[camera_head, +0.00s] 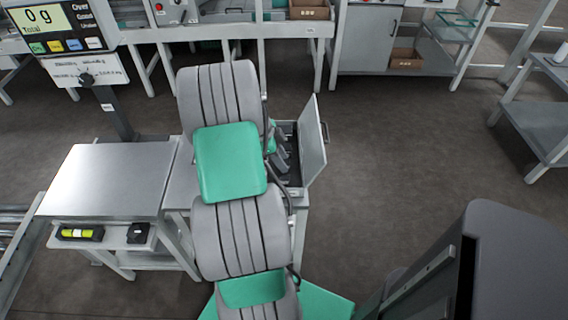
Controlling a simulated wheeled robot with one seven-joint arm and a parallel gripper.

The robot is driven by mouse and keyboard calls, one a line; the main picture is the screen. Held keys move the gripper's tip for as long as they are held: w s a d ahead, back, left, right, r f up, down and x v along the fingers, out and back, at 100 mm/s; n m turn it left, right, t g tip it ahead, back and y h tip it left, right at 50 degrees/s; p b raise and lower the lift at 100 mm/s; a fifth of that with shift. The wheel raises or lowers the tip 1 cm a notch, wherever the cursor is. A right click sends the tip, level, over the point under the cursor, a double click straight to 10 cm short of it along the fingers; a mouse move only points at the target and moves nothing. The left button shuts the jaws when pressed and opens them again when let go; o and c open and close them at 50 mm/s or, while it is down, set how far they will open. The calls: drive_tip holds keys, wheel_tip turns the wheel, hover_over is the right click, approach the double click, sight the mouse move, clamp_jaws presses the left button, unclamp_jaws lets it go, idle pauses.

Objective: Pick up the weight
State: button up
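I cannot make out the weight for sure. An open case (314,142) with a raised pale lid stands on the bench right of the scale, and its dark inside is partly hidden behind my arm. What looks like my gripper (281,161), dark grey with a bit of green, shows at the case's opening. My own arm covers most of it, so its fingers and anything between them cannot be told. The scale has a bare metal platform (110,180) and a display (50,22) reading 0 g.
A low shelf under the platform holds a yellow-and-black level-like tool (80,234) and a small black object (138,233). A grey rack (540,128) stands at the right. Benches with brown boxes (406,58) line the back. The floor right of the case is clear.

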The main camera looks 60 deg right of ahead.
clamp_jaws()
idle(0.3)
drive_tip(key=shift+r, duration=0.2)
